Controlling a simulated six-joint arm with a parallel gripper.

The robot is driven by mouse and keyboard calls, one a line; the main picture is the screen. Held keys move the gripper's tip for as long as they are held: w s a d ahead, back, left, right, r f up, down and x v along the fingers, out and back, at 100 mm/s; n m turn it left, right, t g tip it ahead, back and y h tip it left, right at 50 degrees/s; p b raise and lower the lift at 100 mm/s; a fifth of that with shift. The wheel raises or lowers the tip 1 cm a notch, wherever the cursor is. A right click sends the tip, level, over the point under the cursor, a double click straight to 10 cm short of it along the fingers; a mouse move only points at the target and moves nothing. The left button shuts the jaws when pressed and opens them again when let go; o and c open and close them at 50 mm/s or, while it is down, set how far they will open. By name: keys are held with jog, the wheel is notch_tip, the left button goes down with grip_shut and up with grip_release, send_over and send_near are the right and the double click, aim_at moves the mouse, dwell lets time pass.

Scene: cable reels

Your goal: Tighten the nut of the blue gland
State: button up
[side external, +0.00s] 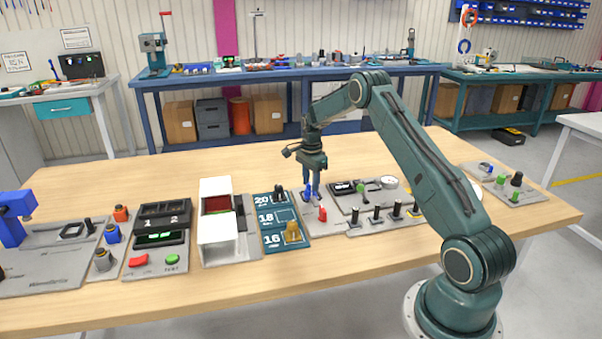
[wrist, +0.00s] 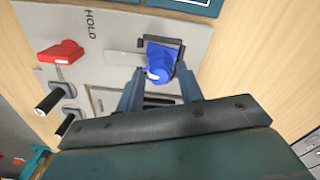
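The blue gland (wrist: 158,62) sits in a dark square bracket on a grey panel marked HOLD in the wrist view. A pale spot shows on its near end. My gripper (wrist: 160,70) has one finger on each side of the gland, with narrow gaps seeming to show between fingers and gland. In the side external view my gripper (side external: 312,192) points down over the back of the grey panel (side external: 330,227). The fingers largely hide the gland there, and whether they touch it is hard to tell.
A red lever (wrist: 60,52) stands on the same panel, also in the side external view (side external: 323,214). Black-handled levers (side external: 376,214) stand to the right. A dark blue numbered board (side external: 280,217) lies to the left. Another blue piece (side external: 112,234) is farther left. The front table strip is clear.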

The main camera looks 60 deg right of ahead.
aim_at(311, 183)
jog(key=shift+o, duration=0.7)
jog(key=shift+r, duration=3.5)
